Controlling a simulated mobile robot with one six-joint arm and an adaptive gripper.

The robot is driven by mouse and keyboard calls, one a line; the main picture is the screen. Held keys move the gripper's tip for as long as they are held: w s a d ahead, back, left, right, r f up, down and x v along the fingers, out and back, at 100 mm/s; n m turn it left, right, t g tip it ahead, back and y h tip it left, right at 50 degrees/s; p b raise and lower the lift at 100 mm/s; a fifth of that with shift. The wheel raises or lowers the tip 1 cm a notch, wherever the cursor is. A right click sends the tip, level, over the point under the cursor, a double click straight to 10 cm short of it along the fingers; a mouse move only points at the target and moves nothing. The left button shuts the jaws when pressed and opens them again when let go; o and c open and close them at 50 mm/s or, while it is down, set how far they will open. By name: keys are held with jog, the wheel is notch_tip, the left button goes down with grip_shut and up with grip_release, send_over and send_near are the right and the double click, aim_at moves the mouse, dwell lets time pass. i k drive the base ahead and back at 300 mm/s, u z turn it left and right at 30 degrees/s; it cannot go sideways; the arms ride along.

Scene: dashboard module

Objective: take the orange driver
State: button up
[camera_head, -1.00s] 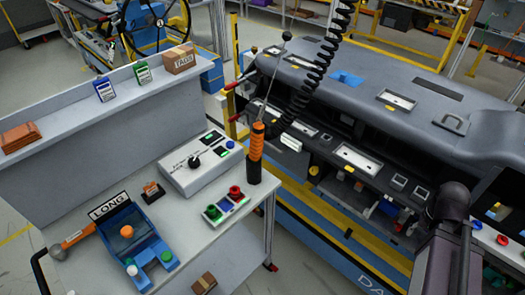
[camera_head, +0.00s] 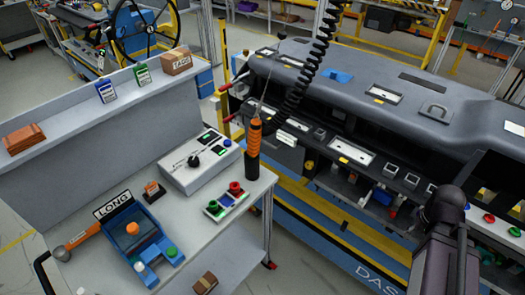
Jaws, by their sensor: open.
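The orange driver (camera_head: 254,138) has an orange and black ringed grip. It stands upright in a black holder (camera_head: 252,170) at the right edge of the grey work table. A thin rod rises from its top, and a black coiled cord (camera_head: 300,85) hangs close behind it; whether they join is unclear. My gripper is not in view. Only a dark link of my arm shows at the lower right, well apart from the driver.
A grey control box (camera_head: 202,160), a red-and-green button panel (camera_head: 228,200) and a blue LONG fixture (camera_head: 135,235) are on the table (camera_head: 190,225). The grey dashboard module (camera_head: 400,90) stands behind to the right. Floor shows between the table and the module.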

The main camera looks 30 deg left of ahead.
aim_at(254, 138)
jog(key=k, duration=1.95)
jog(key=u, duration=0.9)
jog(key=i, duration=1)
jog(key=z, duration=0.05)
